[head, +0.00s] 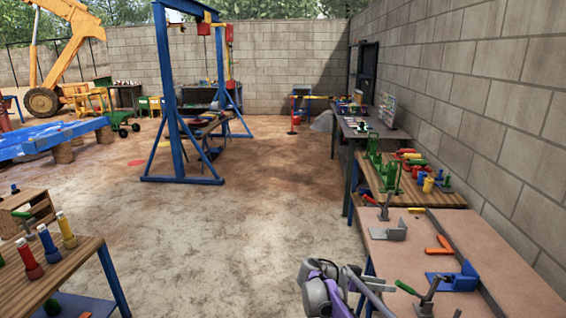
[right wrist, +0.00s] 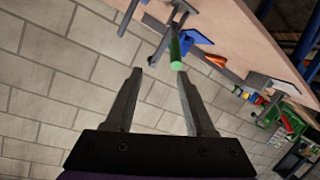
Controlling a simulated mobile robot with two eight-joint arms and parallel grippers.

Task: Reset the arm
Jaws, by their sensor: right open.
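My right gripper (head: 372,284) is at the bottom of the head view, beside the left edge of the pinkish workbench (head: 400,262). In the right wrist view its two dark fingers (right wrist: 160,74) are spread apart with nothing between them. A green-handled lever tool (head: 408,289) stands on the near end of the bench. A green handle (right wrist: 175,48) shows just beyond the fingertips in the right wrist view, apart from them as far as I can tell. My left gripper is not in view.
The bench also holds a blue bracket (head: 455,279), an orange handle (head: 440,246) and a grey bracket (head: 387,230). A block wall (head: 480,80) runs along the right. A wooden table (head: 75,268) with coloured-handled tools is at left. The concrete floor (head: 230,235) between is clear.

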